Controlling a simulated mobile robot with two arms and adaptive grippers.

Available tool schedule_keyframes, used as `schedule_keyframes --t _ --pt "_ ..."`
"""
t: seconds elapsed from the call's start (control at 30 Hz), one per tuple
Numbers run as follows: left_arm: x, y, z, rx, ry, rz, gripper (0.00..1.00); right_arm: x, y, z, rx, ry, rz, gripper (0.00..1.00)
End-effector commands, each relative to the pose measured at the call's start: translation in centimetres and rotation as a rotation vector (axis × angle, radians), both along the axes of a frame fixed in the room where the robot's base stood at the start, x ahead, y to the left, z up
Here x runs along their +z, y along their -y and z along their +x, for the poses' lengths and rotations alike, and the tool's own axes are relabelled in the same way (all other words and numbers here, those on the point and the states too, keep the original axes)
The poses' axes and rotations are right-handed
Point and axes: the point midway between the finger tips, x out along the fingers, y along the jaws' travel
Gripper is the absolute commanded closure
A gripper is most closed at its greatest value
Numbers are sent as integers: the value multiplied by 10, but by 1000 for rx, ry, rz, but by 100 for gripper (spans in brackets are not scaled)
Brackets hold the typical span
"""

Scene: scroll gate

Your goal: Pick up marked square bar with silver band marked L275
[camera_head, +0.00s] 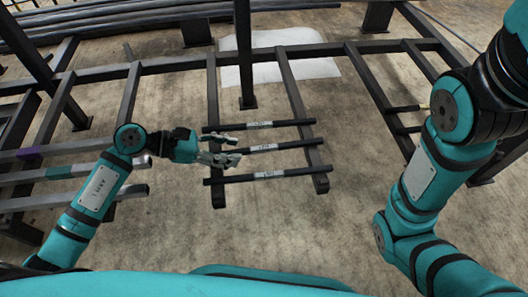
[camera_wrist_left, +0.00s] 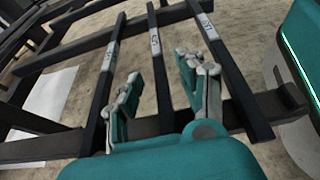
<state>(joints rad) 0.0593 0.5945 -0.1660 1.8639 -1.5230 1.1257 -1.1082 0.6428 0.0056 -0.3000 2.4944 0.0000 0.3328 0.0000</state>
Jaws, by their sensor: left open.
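Three dark square bars lie side by side across a low rack, each with a pale silver band: the far bar (camera_head: 290,123), the middle bar (camera_head: 290,145) and the near bar (camera_head: 298,171). The print on the bands is too small to read, so I cannot tell which is L275. My left gripper (camera_head: 237,149) is open at the left part of the middle bar. In the left wrist view its fingers (camera_wrist_left: 163,80) lie on either side of the middle bar (camera_wrist_left: 153,22), apart from it as far as I can see. My right gripper is out of view.
The dark rack rails (camera_head: 292,88) run under the bars. A dark upright post (camera_head: 243,50) stands just beyond them. More bars (camera_head: 60,172) lie on a rack at the left. Bare floor (camera_head: 300,230) is open in front of the bars.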

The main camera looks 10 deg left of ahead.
Motion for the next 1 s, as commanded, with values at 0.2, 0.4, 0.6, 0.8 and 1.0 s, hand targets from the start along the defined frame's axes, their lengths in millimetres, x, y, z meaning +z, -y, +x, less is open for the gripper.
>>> schedule_keyframes --t 0.2,0.4,0.6,0.8,1.0 --pt "-2 7 2 1 1 0 60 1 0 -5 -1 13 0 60" --pt "-2 6 2 1 1 0 71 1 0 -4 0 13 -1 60" --pt "-2 6 2 0 0 0 98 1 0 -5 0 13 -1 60" --pt "-2 6 2 0 0 1 100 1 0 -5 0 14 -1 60" --pt "0 6 2 0 3 -2 100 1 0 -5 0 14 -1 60"
